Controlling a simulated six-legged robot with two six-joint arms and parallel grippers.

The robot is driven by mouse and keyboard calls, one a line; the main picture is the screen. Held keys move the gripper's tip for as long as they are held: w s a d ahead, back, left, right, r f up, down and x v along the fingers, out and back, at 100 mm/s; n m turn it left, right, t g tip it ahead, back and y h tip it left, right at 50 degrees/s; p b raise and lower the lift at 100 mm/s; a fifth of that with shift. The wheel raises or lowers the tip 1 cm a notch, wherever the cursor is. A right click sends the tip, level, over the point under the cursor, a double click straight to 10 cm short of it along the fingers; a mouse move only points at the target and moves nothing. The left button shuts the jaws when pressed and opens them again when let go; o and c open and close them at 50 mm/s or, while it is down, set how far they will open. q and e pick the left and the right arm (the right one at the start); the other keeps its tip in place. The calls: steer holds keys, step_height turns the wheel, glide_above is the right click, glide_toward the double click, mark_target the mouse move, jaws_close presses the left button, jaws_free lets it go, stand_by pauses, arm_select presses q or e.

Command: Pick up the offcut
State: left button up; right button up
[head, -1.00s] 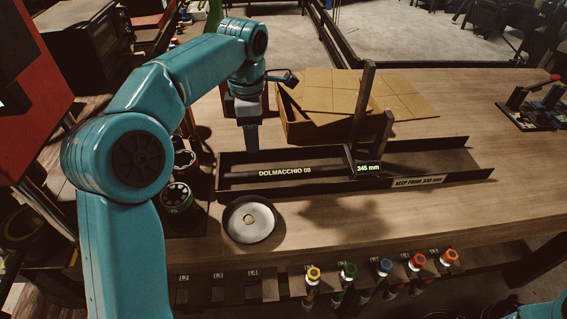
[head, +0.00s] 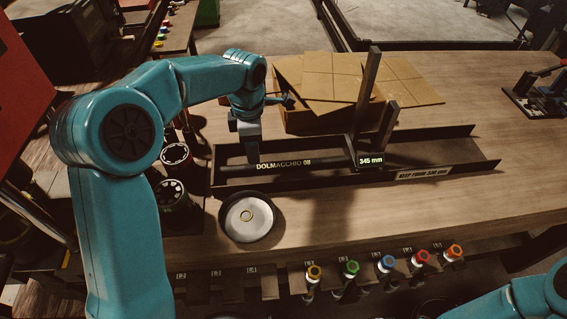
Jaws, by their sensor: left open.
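The dark hose offcut (head: 320,163) lies lengthwise in the left part of a long black tray (head: 440,175). A "DOLMACCHIO 08" label shows on it, with a "345 mm" tag at its right end. My left gripper (head: 252,158) points down over the offcut's left half, left of the label. It is open, and its fingertips are at or just above the offcut; I cannot tell whether they touch it. My right gripper is out of view; only part of my right arm shows at the lower right.
Two upright dark posts (head: 367,90) stand at the tray's middle. An open cardboard box (head: 310,120) is behind the tray. A round dish (head: 250,218) with a ring is in front. Dark cans (head: 172,195) stand left. Several colored-capped fittings (head: 351,268) line the front edge.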

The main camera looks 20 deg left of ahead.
mark_target(255, 166)
arm_select(q)
steer(key=shift+f, duration=0.4)
steer(key=shift+s+d+f, duration=0.1)
steer(key=shift+s+f, duration=0.05)
steer(key=shift+s, duration=0.05)
step_height(255, 166, down, 5)
steer(key=shift+d+f+p, duration=0.1)
steer(key=shift+d+p, duration=0.05)
steer(key=shift+p, duration=0.6)
steer(key=shift+s+r, duration=0.2)
steer(key=shift+w, duration=0.1)
jaws_close()
